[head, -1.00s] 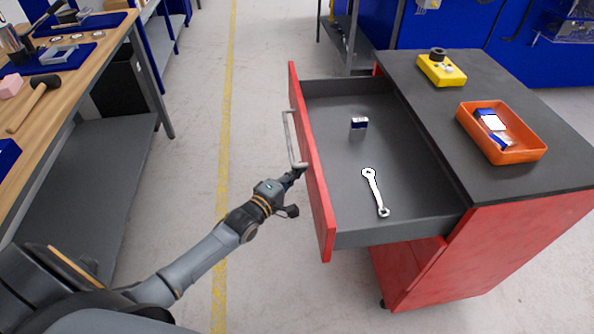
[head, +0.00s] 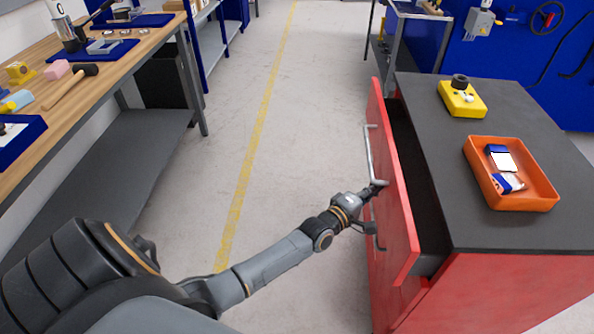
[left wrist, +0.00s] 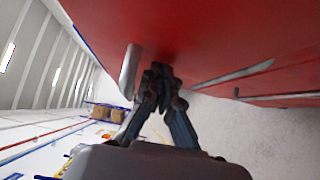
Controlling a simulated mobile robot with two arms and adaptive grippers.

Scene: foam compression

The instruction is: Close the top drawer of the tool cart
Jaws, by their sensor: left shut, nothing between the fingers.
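The red tool cart (head: 500,292) stands at the right with a dark grey top. A grey bar handle (head: 369,153) runs along the drawer front. My left gripper (head: 379,187) is shut and empty at the near end of the handle, against or very close to the drawer front. In the left wrist view the closed fingers (left wrist: 160,72) point at the red front, beside the handle (left wrist: 130,70). My right gripper is not in view.
On the cart top are an orange tray (head: 548,203) with small boxes and a yellow box (head: 462,103) with a black knob. A wooden workbench (head: 80,105) with tools stands at the left. The floor (head: 290,130) between is clear.

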